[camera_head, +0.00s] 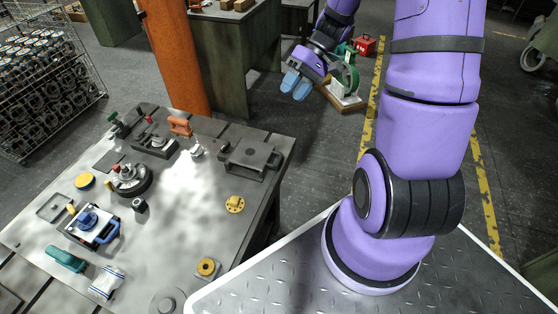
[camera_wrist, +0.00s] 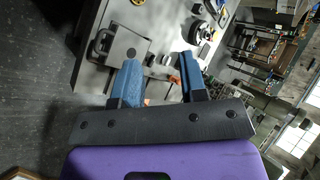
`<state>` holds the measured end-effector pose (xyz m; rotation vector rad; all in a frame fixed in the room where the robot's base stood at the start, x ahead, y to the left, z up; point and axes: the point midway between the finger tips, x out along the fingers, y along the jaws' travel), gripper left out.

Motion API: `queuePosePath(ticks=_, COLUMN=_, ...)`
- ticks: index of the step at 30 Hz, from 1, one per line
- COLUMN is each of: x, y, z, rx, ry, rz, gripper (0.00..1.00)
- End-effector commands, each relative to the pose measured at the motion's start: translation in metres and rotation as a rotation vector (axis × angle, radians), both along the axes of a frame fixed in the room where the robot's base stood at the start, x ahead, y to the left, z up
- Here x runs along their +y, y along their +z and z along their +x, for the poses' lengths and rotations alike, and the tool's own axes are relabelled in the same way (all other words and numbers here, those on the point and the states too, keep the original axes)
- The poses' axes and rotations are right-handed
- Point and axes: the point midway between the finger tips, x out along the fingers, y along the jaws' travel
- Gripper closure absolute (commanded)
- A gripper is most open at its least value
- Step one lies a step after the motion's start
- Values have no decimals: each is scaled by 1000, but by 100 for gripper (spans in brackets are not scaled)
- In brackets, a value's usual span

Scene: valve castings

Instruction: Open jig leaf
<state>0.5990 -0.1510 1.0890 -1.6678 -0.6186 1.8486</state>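My gripper (camera_head: 295,84) is raised beyond the far right of the table, clear of everything on it. In the wrist view its blue fingers (camera_wrist: 160,78) stand apart with nothing held between them. A dark grey flat block with a handle (camera_head: 250,158) lies at the table's right end and looks like the jig with its leaf down. It also shows in the wrist view, as a grey plate (camera_wrist: 125,47) with a loop handle and a dark round spot, ahead of the left finger. I cannot tell its hinge side.
The grey table (camera_head: 200,230) also bears a round black fixture (camera_head: 130,180), a blue-handled fixture (camera_head: 93,226), an orange-handled item (camera_head: 180,125) and yellow round parts (camera_head: 235,204). An orange column (camera_head: 174,55) stands behind.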

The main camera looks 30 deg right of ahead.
Motion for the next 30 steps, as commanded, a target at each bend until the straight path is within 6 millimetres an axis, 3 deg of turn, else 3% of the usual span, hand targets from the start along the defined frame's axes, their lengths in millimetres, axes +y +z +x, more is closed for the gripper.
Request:
queuePosePath(ticks=14, x=-44, y=-119, z=10, rx=-36, ry=-194, rz=319, gripper=61)
queuePosePath(ticks=30, x=-68, y=-252, z=-10, rx=-173, ry=-505, rz=565, gripper=61)
